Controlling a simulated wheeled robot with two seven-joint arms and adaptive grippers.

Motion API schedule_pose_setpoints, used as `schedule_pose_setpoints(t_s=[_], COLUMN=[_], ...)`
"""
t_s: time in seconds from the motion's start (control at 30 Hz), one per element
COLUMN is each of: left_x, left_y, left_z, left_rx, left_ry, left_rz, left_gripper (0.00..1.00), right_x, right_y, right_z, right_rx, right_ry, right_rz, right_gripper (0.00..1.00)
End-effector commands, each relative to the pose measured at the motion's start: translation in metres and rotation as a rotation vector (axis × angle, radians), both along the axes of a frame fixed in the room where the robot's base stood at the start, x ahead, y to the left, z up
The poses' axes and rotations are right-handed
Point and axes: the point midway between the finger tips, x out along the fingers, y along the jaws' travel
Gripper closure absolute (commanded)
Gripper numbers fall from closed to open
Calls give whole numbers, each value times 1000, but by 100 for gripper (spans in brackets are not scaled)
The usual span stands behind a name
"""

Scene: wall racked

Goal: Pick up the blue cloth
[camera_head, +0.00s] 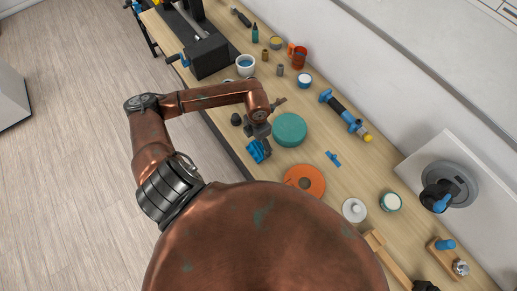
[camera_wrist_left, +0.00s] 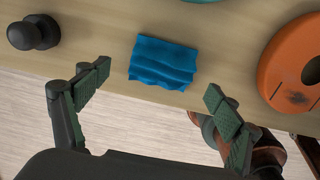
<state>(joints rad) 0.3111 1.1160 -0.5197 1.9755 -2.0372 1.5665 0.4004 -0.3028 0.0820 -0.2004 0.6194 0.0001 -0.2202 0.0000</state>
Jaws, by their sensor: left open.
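The blue cloth (camera_head: 255,153) is a small folded, rippled piece on the wooden workbench, close to its front edge. In the left wrist view the blue cloth (camera_wrist_left: 163,62) lies on the bench just beyond my fingertips, roughly centred between them. My left gripper (camera_head: 262,141) is over the bench beside the cloth and hides part of it in the head view. The left wrist view shows my left gripper (camera_wrist_left: 153,90) open and empty, its two green-padded fingers spread wider than the cloth. My right gripper is in neither view.
A teal round disc (camera_head: 289,130) and an orange ring-shaped disc (camera_head: 304,181) lie near the cloth. A black knob (camera_wrist_left: 34,33) stands to its left in the wrist view. Cups, jars and a blue-black tool (camera_head: 345,113) stand further back. Open floor lies before the bench.

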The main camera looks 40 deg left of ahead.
Motion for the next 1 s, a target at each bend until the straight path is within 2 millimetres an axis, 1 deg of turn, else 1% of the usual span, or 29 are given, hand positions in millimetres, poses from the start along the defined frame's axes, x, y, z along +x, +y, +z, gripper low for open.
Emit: schedule_pose_setpoints(t_s=[0.03,0.1,0.2,0.3,0.57,1.0], left_x=[-2,-1,-1,0,1,1], left_y=[-2,-4,-3,-3,-4,-4], left_z=[-6,-17,-31,-39,-42,-41], left_rx=[-3,-4,-3,-2,-2,-3], left_ry=[5,4,4,2,1,1], left_rz=[1,1,0,-1,-4,-4], left_gripper=[15,15,15,15,15,45], right_x=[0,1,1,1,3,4], right_y=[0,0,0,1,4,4], right_z=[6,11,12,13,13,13], right_rx=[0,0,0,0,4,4], right_ry=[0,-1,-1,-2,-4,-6], right_rz=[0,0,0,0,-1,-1], right_gripper=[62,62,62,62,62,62])
